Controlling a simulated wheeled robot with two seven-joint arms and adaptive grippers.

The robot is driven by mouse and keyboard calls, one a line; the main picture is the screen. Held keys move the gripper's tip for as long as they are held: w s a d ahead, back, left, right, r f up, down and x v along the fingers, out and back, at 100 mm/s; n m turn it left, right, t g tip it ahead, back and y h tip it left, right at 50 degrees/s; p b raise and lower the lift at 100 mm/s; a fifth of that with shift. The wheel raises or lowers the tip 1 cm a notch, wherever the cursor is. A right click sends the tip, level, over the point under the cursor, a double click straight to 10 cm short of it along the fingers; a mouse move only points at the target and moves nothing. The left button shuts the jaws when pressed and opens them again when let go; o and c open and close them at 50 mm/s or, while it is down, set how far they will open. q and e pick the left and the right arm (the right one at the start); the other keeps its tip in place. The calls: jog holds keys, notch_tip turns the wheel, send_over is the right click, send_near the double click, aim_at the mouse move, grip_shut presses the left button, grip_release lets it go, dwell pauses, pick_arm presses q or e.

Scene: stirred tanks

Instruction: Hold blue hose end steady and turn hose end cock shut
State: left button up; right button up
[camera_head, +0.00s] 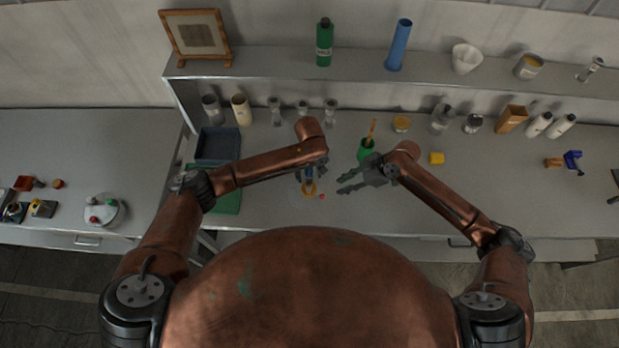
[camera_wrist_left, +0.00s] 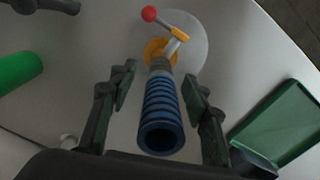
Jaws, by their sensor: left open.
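The blue ribbed hose end (camera_wrist_left: 161,112) lies between the two fingers of my left gripper (camera_wrist_left: 159,82) in the left wrist view. The fingers are open, with a gap on each side of the hose. In the head view my left gripper (camera_head: 309,184) partly hides the blue hose. The hose end cock has an orange collar (camera_wrist_left: 155,50) and a lever ending in a red ball (camera_wrist_left: 149,14), above a pale round disc (camera_wrist_left: 195,45). The red ball also shows in the head view (camera_head: 322,196). My right gripper (camera_head: 345,182) is open and empty, right of the cock.
A green cup (camera_head: 366,150) with an orange stick stands behind my right gripper. A green tray (camera_head: 228,202) and a dark blue bin (camera_head: 216,143) lie left. Several bottles and jars line the back. The counter's right front is clear.

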pick_arm(q)
jog(key=shift+r, duration=0.15)
notch_tip(320, 180, up, 12)
jog(key=shift+f, duration=0.15)
dwell(0.3)
